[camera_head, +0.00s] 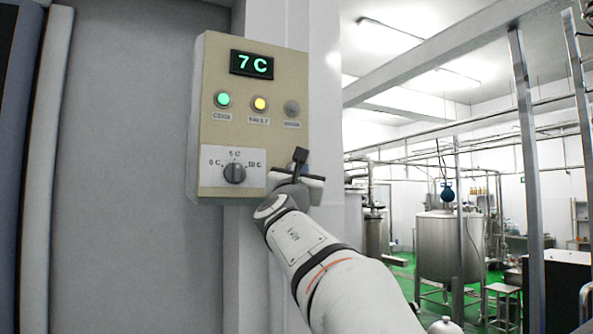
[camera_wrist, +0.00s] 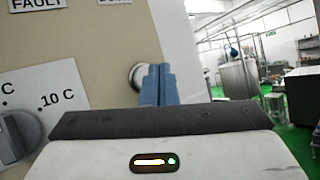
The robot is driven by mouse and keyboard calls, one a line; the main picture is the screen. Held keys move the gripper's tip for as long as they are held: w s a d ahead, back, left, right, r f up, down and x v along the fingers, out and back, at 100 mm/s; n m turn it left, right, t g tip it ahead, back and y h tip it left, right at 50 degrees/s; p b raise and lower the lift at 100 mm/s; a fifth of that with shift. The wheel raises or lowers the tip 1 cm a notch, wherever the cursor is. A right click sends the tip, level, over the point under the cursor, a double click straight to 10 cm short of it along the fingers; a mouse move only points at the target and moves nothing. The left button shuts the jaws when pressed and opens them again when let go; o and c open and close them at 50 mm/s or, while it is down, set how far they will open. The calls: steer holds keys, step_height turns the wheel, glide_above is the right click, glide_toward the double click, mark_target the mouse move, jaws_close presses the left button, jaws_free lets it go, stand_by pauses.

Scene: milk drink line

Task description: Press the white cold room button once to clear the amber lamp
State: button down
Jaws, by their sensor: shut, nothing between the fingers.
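The beige control panel (camera_head: 216,130) is on the wall, with an amber lamp (camera_head: 260,103) lit above the FAULT label. In the wrist view a round pale button with a metallic rim (camera_wrist: 136,75) shows at the panel's lower right, partly covered by my fingers. My gripper (camera_wrist: 154,70) is shut and empty, its blue fingertips overlapping the button's right side. I cannot tell whether they touch it. In the head view my gripper (camera_head: 305,169) is at the panel's lower right corner and hides the button.
The panel also has a 7 C display (camera_head: 252,64), a lit green lamp (camera_head: 223,99), an unlit grey lamp (camera_head: 291,108) and a temperature knob (camera_head: 235,173) left of my gripper. A steel tank (camera_head: 440,247) and pipes stand far off at right.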

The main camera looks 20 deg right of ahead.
steer(key=shift+w, duration=0.15)
steer(key=shift+w, duration=0.25)
steer(key=shift+w, duration=0.45)
stand_by(0.8)
steer(key=shift+s, duration=0.1)
steer(key=shift+s+b, duration=0.45)
steer(key=shift+s, duration=0.3)
steer(key=s+b, duration=0.2)
steer(key=s, duration=0.3)
steer(key=shift+d, duration=0.1)
stand_by(0.3)
